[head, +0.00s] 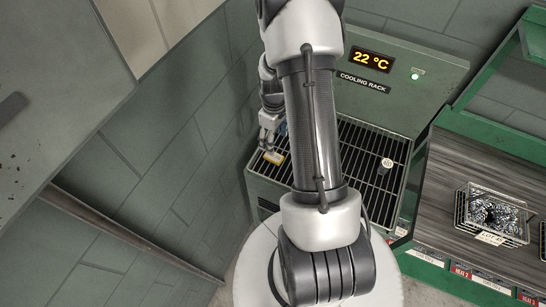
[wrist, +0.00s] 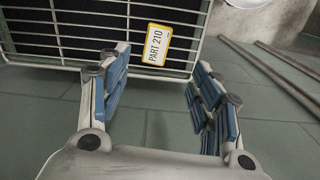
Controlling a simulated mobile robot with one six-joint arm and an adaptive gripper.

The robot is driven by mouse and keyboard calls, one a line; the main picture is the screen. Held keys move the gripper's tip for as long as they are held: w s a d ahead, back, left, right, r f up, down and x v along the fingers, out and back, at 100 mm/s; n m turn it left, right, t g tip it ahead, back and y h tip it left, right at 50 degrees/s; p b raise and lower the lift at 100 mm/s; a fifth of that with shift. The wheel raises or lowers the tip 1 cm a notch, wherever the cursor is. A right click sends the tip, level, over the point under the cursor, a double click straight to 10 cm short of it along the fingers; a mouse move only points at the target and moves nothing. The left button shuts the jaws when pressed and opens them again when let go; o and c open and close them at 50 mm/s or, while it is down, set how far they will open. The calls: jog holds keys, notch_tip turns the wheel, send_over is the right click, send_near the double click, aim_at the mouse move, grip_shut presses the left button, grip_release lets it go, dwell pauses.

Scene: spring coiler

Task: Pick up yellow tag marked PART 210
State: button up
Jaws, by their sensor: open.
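In the head view the tag (head: 273,157) shows at the rack's left side. My gripper (wrist: 162,62) is open and empty, its blue-padded fingers spread with the tag ahead between the tips. In the head view my gripper (head: 267,138) is just above the tag, partly hidden behind my arm. Whether the fingers touch the rack cannot be told.
The cooling rack (head: 376,132) has a "22 °C" display (head: 370,60) and a small white labelled cylinder (head: 386,166). A green-framed bench (head: 440,215) at right holds a wire basket (head: 491,213) of dark parts. A grey tiled wall stands close on the left.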

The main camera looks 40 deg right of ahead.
jog(key=b, duration=0.1)
send_over(274, 156)
jog(key=f, duration=0.5)
jog(key=shift+s+a+f, duration=0.2)
jog(key=shift+a+f, duration=0.1)
jog(key=shift+f, duration=0.1)
jog(key=shift+w+d+f+b, duration=0.15)
jog(key=shift+f+b, duration=0.25)
jog(key=shift+f, duration=0.95)
jog(key=shift+w+d+f+b, duration=0.1)
jog(key=shift+f+b, duration=0.25)
jog(key=shift+f, duration=1)
jog(key=shift+c, duration=0.5)
jog(key=c, duration=1)
